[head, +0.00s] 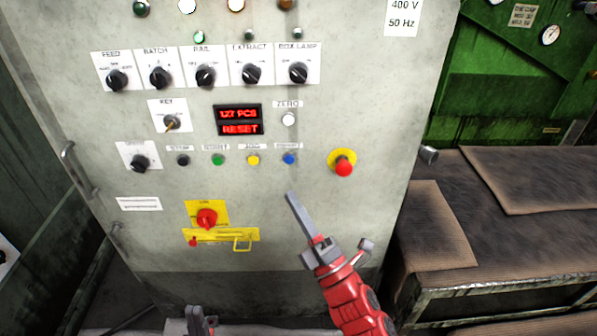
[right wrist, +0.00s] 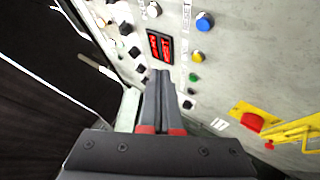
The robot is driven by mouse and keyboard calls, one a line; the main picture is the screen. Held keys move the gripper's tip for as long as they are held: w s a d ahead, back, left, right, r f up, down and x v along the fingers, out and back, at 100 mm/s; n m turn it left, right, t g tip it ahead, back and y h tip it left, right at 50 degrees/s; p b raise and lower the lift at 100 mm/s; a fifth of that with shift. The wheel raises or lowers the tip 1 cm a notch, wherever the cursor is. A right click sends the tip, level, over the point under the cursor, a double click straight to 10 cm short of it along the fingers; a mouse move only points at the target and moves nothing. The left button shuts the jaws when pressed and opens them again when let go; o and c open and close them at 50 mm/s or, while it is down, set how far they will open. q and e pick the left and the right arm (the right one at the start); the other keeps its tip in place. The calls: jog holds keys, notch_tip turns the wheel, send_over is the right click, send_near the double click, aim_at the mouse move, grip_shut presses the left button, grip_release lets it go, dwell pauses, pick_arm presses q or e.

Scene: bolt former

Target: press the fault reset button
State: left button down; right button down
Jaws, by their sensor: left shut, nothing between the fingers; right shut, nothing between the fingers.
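The blue button (head: 289,158) sits at the right end of a row of push buttons on the grey control panel; its label is too blurred to read surely. It also shows at the top of the right wrist view (right wrist: 204,22). My right gripper (head: 290,196) is shut and empty, its tips just below the blue button in the head view; whether they touch the panel is unclear. In the right wrist view its closed fingers (right wrist: 160,76) point at the panel, left of the button row. My left gripper (head: 197,310) is shut and empty at the bottom edge.
Beside the blue button are a yellow button (head: 253,160) and a red emergency stop (head: 343,166). A red display (head: 238,120) reads "127 PCS RESET", with a white button (head: 288,119) to its right. A red rotary switch (head: 206,218) is lower left. A brown-matted bench (head: 440,225) stands right.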

jog(key=shift+w, duration=0.15)
send_near(289, 159)
jog(key=w+a+r, duration=0.1)
jog(key=a+r, duration=0.3)
jog(key=shift+w+d+r, duration=0.1)
jog(key=shift+w+d, duration=0.1)
jog(key=shift+w, duration=0.75)
dwell(1.4)
jog(key=shift+w, duration=0.45)
